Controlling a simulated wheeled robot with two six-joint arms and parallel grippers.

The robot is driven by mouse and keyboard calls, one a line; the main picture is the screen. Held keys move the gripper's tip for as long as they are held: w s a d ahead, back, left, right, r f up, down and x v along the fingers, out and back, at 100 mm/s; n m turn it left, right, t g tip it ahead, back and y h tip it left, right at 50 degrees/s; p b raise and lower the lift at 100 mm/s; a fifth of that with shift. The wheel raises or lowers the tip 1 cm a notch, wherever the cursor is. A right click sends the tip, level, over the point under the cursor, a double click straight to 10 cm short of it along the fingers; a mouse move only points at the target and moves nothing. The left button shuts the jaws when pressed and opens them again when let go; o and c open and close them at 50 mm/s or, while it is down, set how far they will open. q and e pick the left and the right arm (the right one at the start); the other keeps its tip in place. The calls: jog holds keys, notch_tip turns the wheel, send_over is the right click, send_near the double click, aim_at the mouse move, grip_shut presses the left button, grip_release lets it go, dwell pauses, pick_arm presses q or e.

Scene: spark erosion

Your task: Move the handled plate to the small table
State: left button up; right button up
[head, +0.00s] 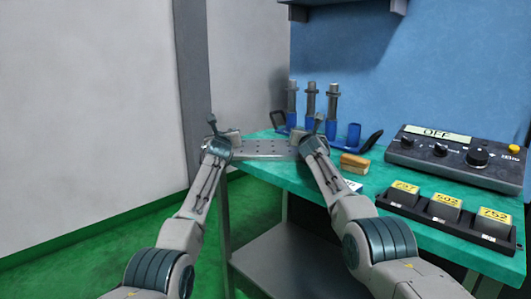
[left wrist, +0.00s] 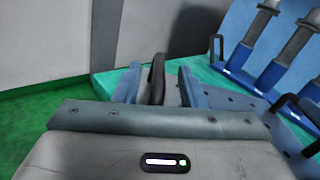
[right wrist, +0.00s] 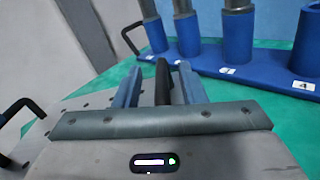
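The handled plate is a grey plate with small dark holes (head: 265,149), lying on the green table's left end. It also shows in the left wrist view (left wrist: 238,98) and the right wrist view (right wrist: 75,102). My left gripper (head: 222,136) is at its left end, with a black handle (left wrist: 156,80) between the fingers. My right gripper (head: 313,135) is at its right end, also with a black handle (right wrist: 162,82) between the fingers. Both grippers are open, with gaps beside the handles. I cannot make out a separate small table.
Behind the plate stands a blue rack (head: 352,138) with grey-and-blue tool holders (head: 332,110) and black end handles. A tan block (head: 354,163), a control box (head: 460,155) and a black tray with yellow-labelled blocks (head: 447,221) occupy the right. A grey shelf (head: 285,255) is underneath.

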jog(key=shift+s+d, duration=0.1)
jog(key=shift+s, duration=5.95)
pick_arm(q)
jog(key=s, duration=1)
jog(key=shift+d+r, duration=0.15)
jog(key=shift+d, duration=0.05)
pick_arm(e)
jog(key=shift+r, duration=0.1)
